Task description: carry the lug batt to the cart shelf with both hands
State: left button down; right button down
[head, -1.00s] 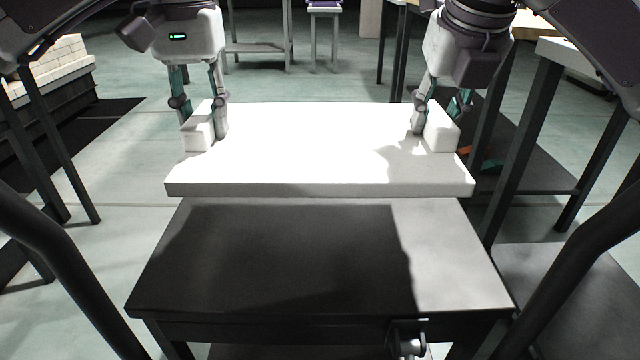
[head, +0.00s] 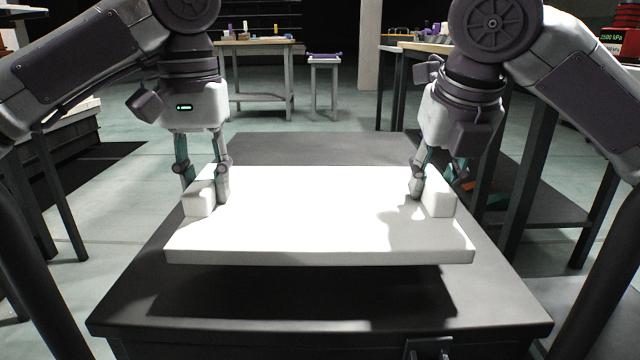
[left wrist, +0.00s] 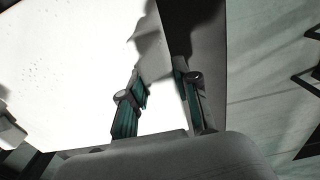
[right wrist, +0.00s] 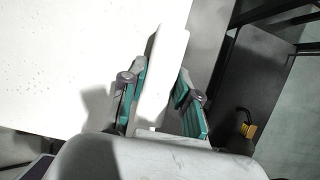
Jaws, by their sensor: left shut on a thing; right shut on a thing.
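The lug batt (head: 318,215) is a wide white slab with a raised block lug at each end. In the head view it is level above the dark cart shelf (head: 300,312), with its shadow on the shelf in front. My left gripper (head: 205,192) is shut on the left lug (head: 198,198). My right gripper (head: 428,190) is shut on the right lug (head: 440,198). The left wrist view shows the slab (left wrist: 70,70) and the fingers around the lug. The right wrist view shows the right lug (right wrist: 165,65) between the fingers. The batt's underside is hidden.
A dark-legged workbench (head: 520,150) stands close on the right. A wooden table (head: 255,48) and a small stool (head: 323,75) stand at the back. The shelf top is bare around the batt. Open floor lies to the left.

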aim_at(210, 213)
pick_arm(q)
jog(key=shift+a+f, duration=0.15)
pick_arm(e)
jog(key=shift+d+f, duration=0.15)
